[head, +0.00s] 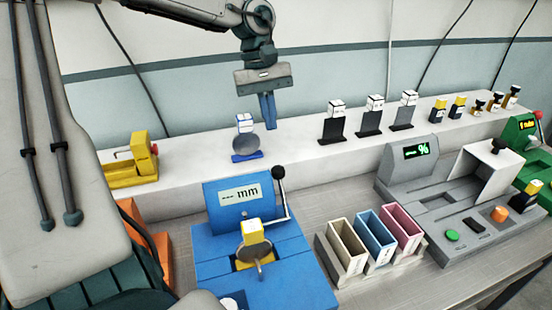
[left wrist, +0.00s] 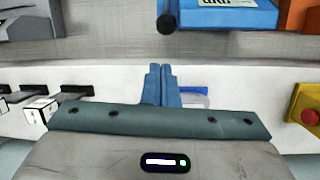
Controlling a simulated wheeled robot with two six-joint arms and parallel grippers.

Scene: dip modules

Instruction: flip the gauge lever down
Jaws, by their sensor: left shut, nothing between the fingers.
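The blue gauge (head: 225,215) stands on the table with a display reading "--- mm". Its lever (head: 284,195) stands upright on the right side, with a black ball knob (head: 278,172) at the top. A yellow-topped piece with a round disc (head: 254,240) sits in the gauge's front recess. My left gripper (head: 268,112) points down above the white shelf, behind and above the knob and apart from it. Its blue fingers are together and empty. In the left wrist view the fingers (left wrist: 161,85) show below the knob (left wrist: 166,25) and the gauge (left wrist: 228,14). My right gripper is not seen.
A blue-based module with a disc (head: 245,140) stands on the white shelf (head: 300,146) near my left gripper. Several black-based modules stand farther right. Three coloured bins (head: 375,240) and a grey machine (head: 440,190) with a "%" display are right of the gauge. A yellow block (head: 130,170) is left.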

